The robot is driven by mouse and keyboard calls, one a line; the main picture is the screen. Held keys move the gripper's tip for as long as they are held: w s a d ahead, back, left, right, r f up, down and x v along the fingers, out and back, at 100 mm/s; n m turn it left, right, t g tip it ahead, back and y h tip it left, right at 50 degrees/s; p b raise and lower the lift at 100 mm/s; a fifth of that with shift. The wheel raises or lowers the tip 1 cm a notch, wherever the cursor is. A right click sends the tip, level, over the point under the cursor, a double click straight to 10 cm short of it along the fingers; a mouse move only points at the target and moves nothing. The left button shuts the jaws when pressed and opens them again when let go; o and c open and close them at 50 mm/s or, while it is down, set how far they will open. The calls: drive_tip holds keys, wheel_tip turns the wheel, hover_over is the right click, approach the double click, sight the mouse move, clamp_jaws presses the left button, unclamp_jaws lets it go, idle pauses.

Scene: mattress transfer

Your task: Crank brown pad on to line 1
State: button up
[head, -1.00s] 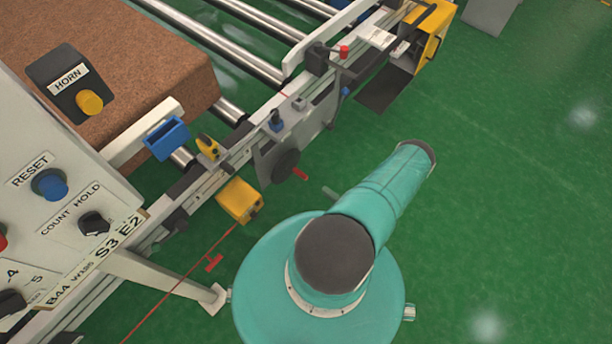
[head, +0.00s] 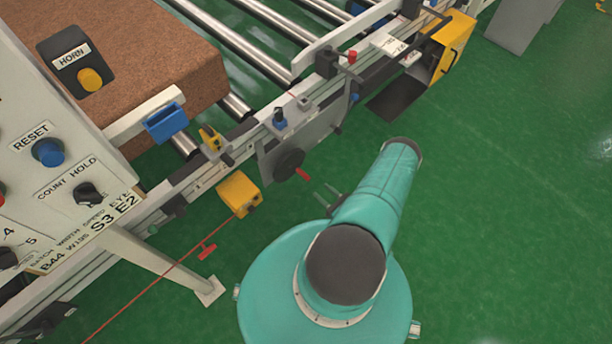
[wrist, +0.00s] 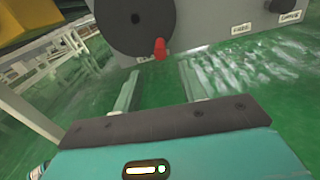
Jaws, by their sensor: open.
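The brown pad (head: 150,50) lies on the roller conveyor at the upper left of the head view. A dark round crank wheel (head: 288,165) with a red handle (head: 303,175) sits on a grey plate on the conveyor's side. In the wrist view the wheel (wrist: 138,22) and its red handle (wrist: 160,48) are at the top centre. My gripper (wrist: 163,85) is open and empty, its two fingers pointing toward the wheel, with the red handle just beyond and between them. In the head view the fingertips (head: 328,193) show just short of the handle. I cannot make out line 1.
A control panel (head: 60,150) on a white post stands at the left. A yellow box (head: 238,194) hangs below the rail, with a red cord (head: 150,283) running from it. Another yellow box (head: 452,42) is at the upper right. Green floor (head: 500,200) is clear at right.

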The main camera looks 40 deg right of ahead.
sight(304, 175)
drive_tip(key=w, duration=1.1)
drive_tip(key=shift+a, duration=0.1)
clamp_jaws()
